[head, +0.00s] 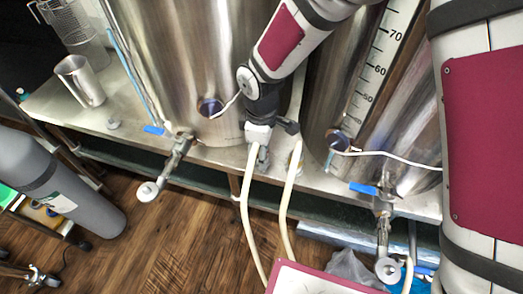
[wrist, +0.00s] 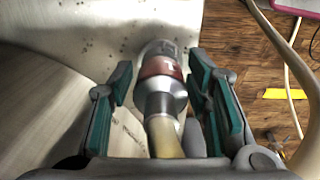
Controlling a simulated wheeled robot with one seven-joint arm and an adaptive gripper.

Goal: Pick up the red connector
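The red connector (wrist: 160,68) is a metal fitting with a dull red band, seen in the wrist view, with a pale yellowish hose (wrist: 163,138) at its near end. My gripper (wrist: 160,78) is open, with a teal-padded finger on each side of the connector. The pads look close to its sides but apart from it. In the head view my gripper (head: 268,135) is low in front of the steel vessels, at the top of the pale hoses. The connector cannot be made out there, as my arm and gripper cover that spot.
Two large steel vessels (head: 175,65) stand on a metal bench. Valves with blue handles (head: 155,130) stick out on both sides of my gripper. Pale hoses (head: 287,205) hang to the wooden floor. A steel pitcher (head: 80,82) and a grey cylinder (head: 70,185) are at left.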

